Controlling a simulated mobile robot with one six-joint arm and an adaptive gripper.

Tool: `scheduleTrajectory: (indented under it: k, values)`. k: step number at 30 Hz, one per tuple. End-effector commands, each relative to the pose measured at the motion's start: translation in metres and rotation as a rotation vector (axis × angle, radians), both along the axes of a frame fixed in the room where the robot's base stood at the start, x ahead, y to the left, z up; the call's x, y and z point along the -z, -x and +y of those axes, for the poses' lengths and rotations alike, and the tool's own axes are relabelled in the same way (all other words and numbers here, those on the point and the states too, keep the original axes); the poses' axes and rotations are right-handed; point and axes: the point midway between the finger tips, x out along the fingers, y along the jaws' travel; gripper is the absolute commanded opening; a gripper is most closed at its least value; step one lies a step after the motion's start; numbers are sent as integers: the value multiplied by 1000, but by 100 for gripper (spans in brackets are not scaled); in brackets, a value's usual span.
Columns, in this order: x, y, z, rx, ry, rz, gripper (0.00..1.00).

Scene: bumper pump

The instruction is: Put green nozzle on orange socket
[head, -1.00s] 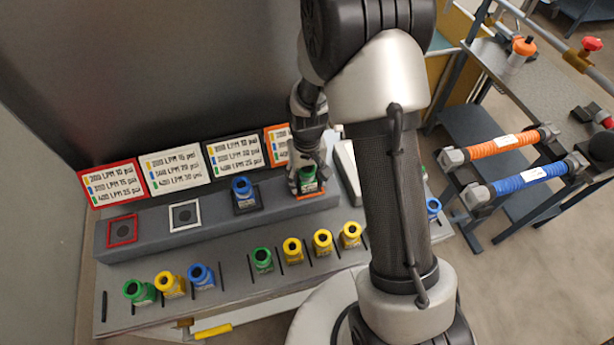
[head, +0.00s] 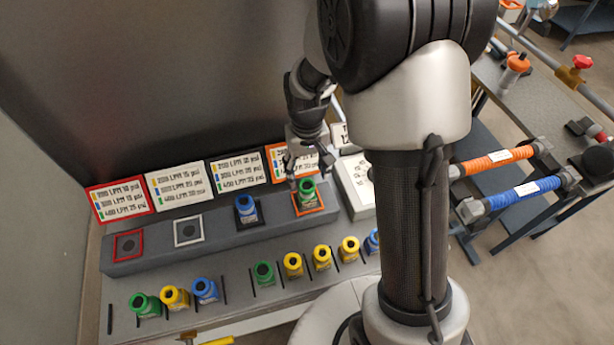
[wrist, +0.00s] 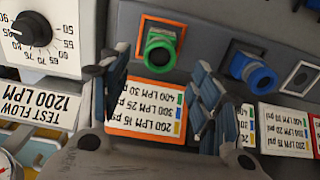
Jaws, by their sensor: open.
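A green nozzle (head: 307,191) stands on the orange-framed socket (head: 325,207) on the raised grey ledge. In the wrist view the green nozzle (wrist: 158,52) sits inside the orange frame (wrist: 178,24), and it looks seated. My gripper (head: 292,174) is open and empty, above and behind the nozzle, close to it in the head view. In the wrist view its two fingers (wrist: 152,100) are spread in front of the orange-edged sign, apart from the nozzle.
A blue nozzle (head: 246,208) stands on the black-framed socket. The red (head: 128,245) and white (head: 188,230) sockets are empty. Several green, yellow and blue nozzles stand in the front row. Signs lean behind the ledge; a test flow panel (wrist: 48,45) is beside the orange sign.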

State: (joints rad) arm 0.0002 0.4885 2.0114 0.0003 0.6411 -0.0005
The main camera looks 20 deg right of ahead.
Motion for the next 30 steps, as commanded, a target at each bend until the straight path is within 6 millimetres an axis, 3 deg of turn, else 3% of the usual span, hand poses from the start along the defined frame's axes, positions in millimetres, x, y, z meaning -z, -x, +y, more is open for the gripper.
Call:
scheduleTrajectory:
  k: [5, 8, 12, 18, 24, 30]
  values:
    - [-23, 3, 0, 0, 0, -16, 58]
    - [-53, 12, 0, 0, 0, -52, 58]
    - [-112, 43, 0, 1, 0, -126, 58]
    - [-176, 105, -1, 1, 1, -235, 58]
    - [-208, 169, -1, 2, 2, -336, 58]
    - [-214, 206, -1, 2, 2, -395, 58]
